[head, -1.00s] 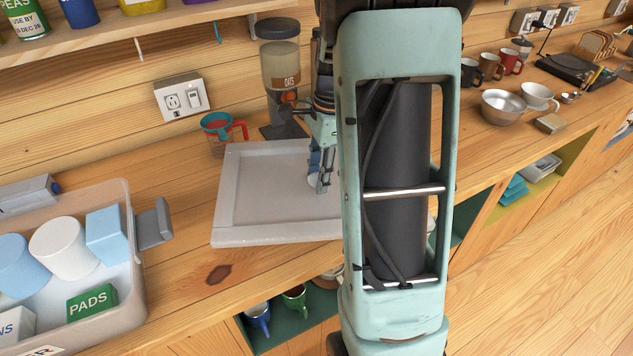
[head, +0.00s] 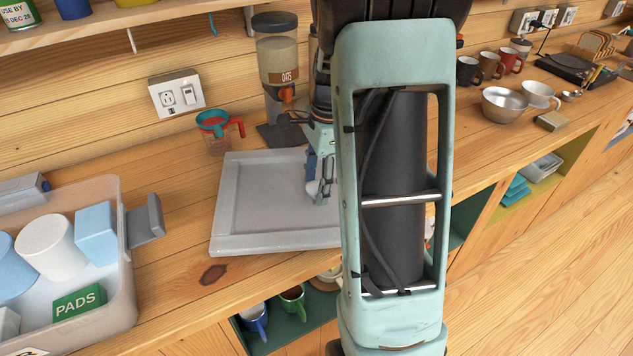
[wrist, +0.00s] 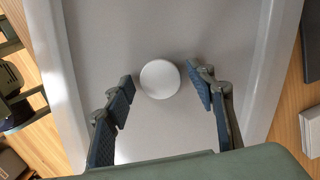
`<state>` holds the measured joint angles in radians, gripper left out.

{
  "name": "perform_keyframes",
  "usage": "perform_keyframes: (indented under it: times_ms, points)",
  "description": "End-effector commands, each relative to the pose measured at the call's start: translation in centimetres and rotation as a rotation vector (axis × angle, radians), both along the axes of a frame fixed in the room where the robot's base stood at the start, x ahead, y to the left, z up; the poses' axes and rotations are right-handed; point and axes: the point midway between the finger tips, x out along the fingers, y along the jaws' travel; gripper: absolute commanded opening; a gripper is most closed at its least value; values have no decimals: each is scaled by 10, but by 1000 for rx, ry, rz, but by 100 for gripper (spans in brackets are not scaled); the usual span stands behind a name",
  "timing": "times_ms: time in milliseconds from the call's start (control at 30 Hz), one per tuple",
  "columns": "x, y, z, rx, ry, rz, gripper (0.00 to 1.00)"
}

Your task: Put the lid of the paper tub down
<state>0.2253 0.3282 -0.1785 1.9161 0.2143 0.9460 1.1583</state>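A round white lid (wrist: 160,80) lies on the grey tray (wrist: 255,110) in the wrist view. My gripper (wrist: 162,79) is open around it, one finger on each side, with a gap between the lid and both fingertips. In the head view my gripper (head: 321,188) is low over the right part of the tray (head: 262,246), and the arm covers the tray's right end. I cannot make out the lid in the head view. No tub can be identified with certainty.
A clear bin (head: 125,290) with a white cylinder (head: 52,246), blue blocks and a green PADS box stands at the left. A measuring jug (head: 214,135) and an oats dispenser (head: 277,75) stand behind the tray. The tray's left part is empty.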

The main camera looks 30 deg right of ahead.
Motion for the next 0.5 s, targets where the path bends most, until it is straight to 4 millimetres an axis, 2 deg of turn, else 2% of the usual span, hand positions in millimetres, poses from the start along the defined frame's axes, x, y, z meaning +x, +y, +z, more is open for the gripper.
perform_keyframes:
  times_ms: [267, 367, 500]
  points:
    - [0, 0, 6, 0, -1, 0, 50]
    - [1, -2, 19, 0, -3, 0, 50]
    - [1, -5, 48, -2, -5, 0, 50]
